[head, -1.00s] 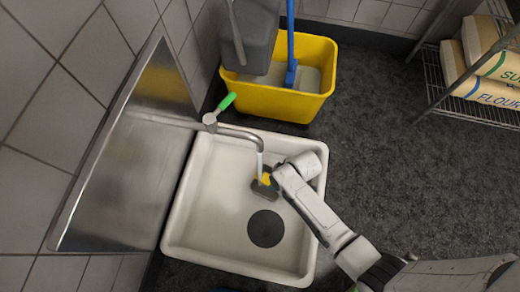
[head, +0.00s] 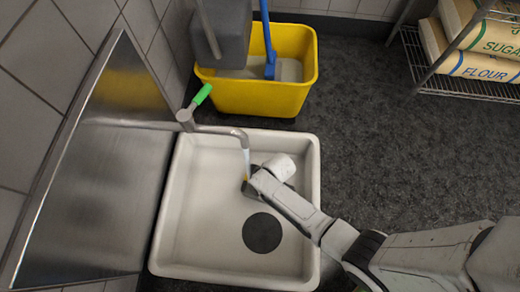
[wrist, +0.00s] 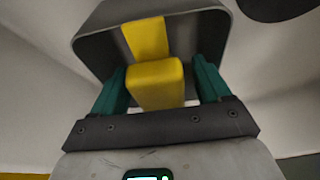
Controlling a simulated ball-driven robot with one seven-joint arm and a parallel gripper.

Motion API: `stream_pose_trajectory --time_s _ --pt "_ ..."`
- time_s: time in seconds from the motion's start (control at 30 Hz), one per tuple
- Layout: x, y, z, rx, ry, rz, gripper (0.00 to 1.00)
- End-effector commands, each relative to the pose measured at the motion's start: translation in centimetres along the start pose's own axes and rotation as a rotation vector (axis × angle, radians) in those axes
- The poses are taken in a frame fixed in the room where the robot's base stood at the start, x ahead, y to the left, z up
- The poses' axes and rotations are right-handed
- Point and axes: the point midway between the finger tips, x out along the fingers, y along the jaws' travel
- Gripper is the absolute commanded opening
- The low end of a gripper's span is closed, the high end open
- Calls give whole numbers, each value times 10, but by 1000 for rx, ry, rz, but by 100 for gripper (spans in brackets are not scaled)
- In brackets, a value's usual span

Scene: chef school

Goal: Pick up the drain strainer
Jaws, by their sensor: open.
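The piece with a grey scoop-like body and a yellow handle, which I take for the drain strainer (wrist: 155,85), sits in the white sink basin (head: 205,240). In the head view only a small part of it shows beside my arm, under the tap. My gripper (wrist: 162,88) is open, with its teal fingers on either side of the yellow handle. Small gaps seem to show between handle and fingers; contact is hard to tell. In the head view my wrist hides most of the fingers. A dark round disc (head: 263,232) lies flat on the basin floor nearby, apart from the gripper.
A tap with a green lever (head: 202,95) reaches over the basin, its spout close to my wrist. A yellow mop bucket (head: 260,97) stands behind. A metal splash panel (head: 95,200) is at left. A wire shelf with flour and sugar bags (head: 485,72) is at upper right.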

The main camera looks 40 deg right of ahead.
Motion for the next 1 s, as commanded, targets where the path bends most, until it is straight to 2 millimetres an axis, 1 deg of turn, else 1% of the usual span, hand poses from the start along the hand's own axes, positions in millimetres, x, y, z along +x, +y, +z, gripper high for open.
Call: stream_pose_trajectory --time_s 0.03,0.07,0.3,0.9,0.97,1.0 --pt "7 0 0 0 1 1 77" --pt "8 0 0 0 1 1 77" --pt "6 0 -1 1 1 1 76" --pt "6 0 0 1 0 0 18" --pt "6 0 0 1 0 0 13" --pt "6 0 -1 0 1 1 9"
